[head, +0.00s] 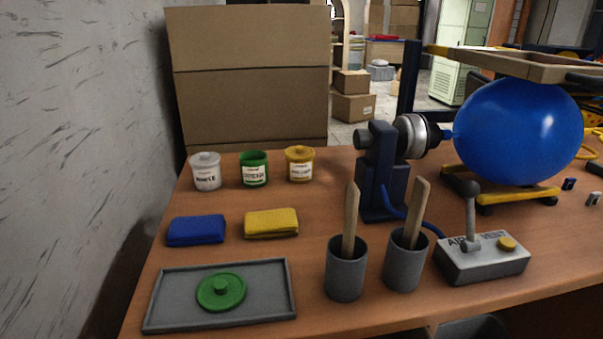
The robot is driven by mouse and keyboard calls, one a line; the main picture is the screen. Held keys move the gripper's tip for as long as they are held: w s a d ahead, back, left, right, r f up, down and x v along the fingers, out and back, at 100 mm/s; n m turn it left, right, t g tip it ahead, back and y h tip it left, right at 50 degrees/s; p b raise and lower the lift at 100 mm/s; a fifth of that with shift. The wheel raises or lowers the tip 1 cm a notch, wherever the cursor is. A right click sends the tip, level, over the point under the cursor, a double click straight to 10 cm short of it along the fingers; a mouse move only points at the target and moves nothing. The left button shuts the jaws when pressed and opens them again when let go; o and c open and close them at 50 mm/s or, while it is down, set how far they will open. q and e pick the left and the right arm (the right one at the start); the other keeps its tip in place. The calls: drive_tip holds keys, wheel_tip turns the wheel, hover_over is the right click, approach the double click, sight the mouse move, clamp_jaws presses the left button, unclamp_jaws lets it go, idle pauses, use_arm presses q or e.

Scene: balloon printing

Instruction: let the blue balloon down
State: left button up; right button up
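The blue balloon (518,130) is large, round and taut. Its neck is on the silver nozzle (418,136) of the dark stand (384,180). It sits just above a yellow cradle (500,199); I cannot tell whether they touch. The grey control box (482,262) stands at the front right, marked AIR on the left and VENT on the right. Its grey lever (471,210) stands about upright, and a yellow button (507,244) is on its right side. A blue hose (405,215) runs from the stand towards the box. Neither gripper is in view.
Two grey cups (346,275) (404,268) with wooden sticks stand left of the box. A wooden frame (525,63) hangs over the balloon. White, green and yellow pots (206,174), two folded cloths (196,230) and a tray (270,305) with a green lid (221,292) are left.

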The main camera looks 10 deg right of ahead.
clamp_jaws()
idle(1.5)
